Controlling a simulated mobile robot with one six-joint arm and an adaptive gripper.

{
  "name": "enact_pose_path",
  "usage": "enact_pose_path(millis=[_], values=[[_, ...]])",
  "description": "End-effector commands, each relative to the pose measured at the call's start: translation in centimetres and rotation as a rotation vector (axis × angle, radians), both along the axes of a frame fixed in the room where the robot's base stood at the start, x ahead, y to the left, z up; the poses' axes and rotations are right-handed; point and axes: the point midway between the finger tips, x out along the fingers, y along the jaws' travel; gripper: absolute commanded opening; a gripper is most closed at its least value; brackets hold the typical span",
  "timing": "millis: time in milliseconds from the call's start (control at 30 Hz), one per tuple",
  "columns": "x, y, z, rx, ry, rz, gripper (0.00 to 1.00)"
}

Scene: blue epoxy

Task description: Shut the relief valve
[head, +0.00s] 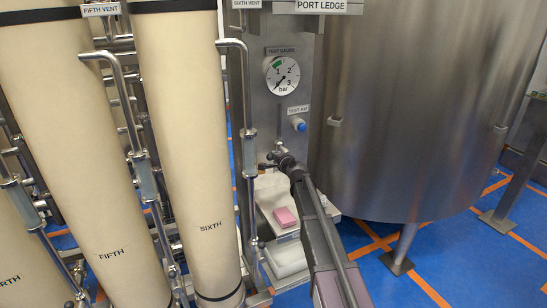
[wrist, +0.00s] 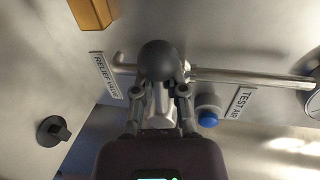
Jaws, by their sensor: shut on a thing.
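The relief valve's dark round knob (wrist: 158,58) is in the middle of the wrist view, beside the RELIEF VALVE label (wrist: 106,75). A metal pipe (wrist: 250,80) runs behind the knob. My gripper (wrist: 163,90) is shut on the valve's handle, its fingers on either side just below the knob. In the head view my gripper (head: 283,158) is at the steel panel, below the test gauge (head: 282,76). My gripper and arm hide most of the valve there. The handle's exact angle is hard to tell.
The blue TEST AIR button (wrist: 208,118) is close to the right of my fingers; it also shows in the head view (head: 299,125). A black knob (wrist: 53,131) is at lower left.

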Motion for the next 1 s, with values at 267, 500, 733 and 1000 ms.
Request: enact_pose_path(millis=[267, 500, 733, 1000], values=[[-0.33, 0.46, -0.34, -0.041, -0.01, 0.01, 0.0], [-0.4, 0.55, -0.36, -0.043, -0.01, 0.012, 0.0], [-0.4, 0.62, -0.36, -0.041, -0.01, 0.012, 0.54], [-0.22, 0.47, -0.29, -0.04, -0.011, 0.008, 0.54]])
